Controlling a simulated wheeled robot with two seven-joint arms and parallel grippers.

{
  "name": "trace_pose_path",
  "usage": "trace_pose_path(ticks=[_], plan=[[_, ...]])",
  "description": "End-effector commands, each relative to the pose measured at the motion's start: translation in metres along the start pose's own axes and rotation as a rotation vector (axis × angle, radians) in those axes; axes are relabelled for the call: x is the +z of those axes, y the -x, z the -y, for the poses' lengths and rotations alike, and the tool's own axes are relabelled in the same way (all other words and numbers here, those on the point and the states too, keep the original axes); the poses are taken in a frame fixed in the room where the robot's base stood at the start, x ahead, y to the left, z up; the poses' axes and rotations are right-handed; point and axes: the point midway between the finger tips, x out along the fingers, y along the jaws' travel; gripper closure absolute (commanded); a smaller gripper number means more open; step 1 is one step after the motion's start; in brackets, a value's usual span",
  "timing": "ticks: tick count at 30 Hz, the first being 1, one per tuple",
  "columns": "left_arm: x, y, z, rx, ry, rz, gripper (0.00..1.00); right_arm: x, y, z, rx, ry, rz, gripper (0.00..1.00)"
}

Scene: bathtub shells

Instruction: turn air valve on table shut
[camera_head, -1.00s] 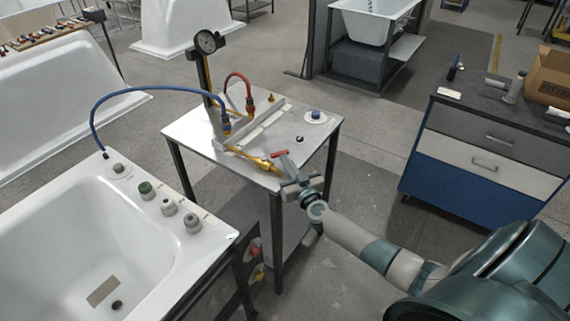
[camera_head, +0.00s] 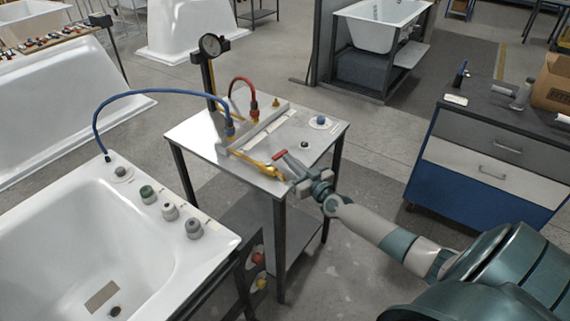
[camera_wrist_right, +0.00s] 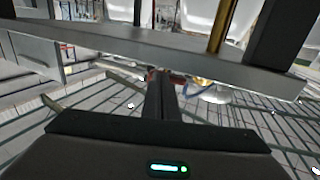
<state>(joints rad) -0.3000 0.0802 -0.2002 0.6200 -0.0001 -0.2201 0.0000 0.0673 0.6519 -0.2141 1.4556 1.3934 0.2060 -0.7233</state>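The air valve (camera_head: 264,168) is a yellow brass fitting at the front edge of a metal-topped table (camera_head: 190,135). Its short red handle (camera_head: 279,155) sits on top, tilted a little across the pipe. My right gripper (camera_head: 289,160) comes in from the right. Its fingers look shut together as one dark prong, with the tip right beside the red handle; I cannot tell whether they touch. In the right wrist view the dark fingers (camera_wrist_right: 160,95) stand in the middle, with small red and yellow parts beyond the tip. My left gripper is not in view.
A pressure gauge (camera_head: 211,45) stands on a post at the table's back. A white bathtub (camera_head: 60,240) is at left, a blue-grey drawer cabinet (camera_head: 490,150) at right.

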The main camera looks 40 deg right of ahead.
Motion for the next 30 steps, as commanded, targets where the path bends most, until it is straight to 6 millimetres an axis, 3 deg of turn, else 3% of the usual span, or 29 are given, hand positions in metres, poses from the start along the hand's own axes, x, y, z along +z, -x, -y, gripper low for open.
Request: trace_pose_path(ticks=[8, 30], plan=[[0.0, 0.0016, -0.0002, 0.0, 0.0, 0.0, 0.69, 0.0001, -0.0058, -0.0102, 0.01, 0.0, 0.001, 1.0], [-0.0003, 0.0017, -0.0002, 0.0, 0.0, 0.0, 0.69, -0.0021, -0.0093, -0.0116, 0.011, -0.001, -0.004, 1.0]])
